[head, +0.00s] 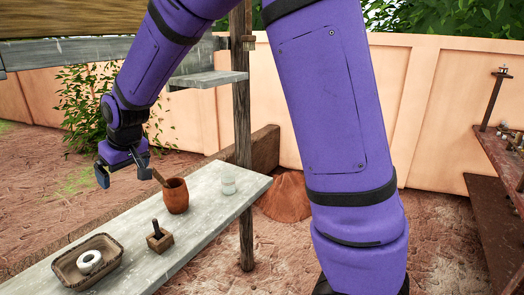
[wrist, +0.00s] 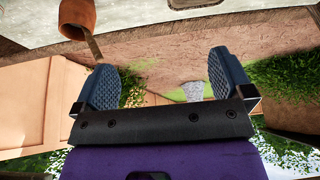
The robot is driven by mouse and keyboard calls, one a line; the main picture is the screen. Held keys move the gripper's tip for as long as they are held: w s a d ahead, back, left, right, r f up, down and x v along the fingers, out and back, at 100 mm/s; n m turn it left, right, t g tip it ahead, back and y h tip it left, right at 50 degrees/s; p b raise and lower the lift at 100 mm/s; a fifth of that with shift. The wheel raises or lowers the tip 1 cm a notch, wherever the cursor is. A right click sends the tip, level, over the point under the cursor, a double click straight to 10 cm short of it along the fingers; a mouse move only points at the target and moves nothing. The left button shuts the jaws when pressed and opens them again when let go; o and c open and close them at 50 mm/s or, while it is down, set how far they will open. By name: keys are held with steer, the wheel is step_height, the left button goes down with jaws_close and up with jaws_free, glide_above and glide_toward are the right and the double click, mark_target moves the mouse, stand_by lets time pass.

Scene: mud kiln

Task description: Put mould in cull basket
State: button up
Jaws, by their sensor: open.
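A small brown wooden block with an upright dark handle (head: 158,238), which may be the mould, stands on the grey bench (head: 205,237). A shallow brown basket (head: 62,270), likely the cull basket, sits on the bench at lower left with a white ring (head: 89,261) inside. My gripper (head: 124,174) is open and empty, raised near the bench's far side, up and left of the block in the head view. In the wrist view its fingers (wrist: 160,78) are wide apart with nothing between them. A brown piece is cut off at that view's top edge.
A terracotta pot with a stick in it (head: 177,196) stands right of my gripper; it also shows in the wrist view (wrist: 75,18). A clear jar (head: 229,182) is farther right. A wooden post (head: 244,120) rises beside the bench. Bare bench lies between basket and block.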

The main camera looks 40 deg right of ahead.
steer(key=s+d+r+m, duration=0.1)
steer(key=s+d+r, duration=0.5)
steer(key=s+r, duration=0.15)
steer(key=s+d+r+m, duration=0.1)
steer(key=s+d, duration=0.4)
steer(key=s, duration=0.7)
steer(key=s+d+r+m+h, duration=0.1)
steer(key=s+d+r, duration=0.2)
steer(key=s, duration=1)
steer(key=d, duration=0.3)
steer(key=shift+s+m+t+h, duration=0.2)
steer(key=shift+m+t+h, duration=0.1)
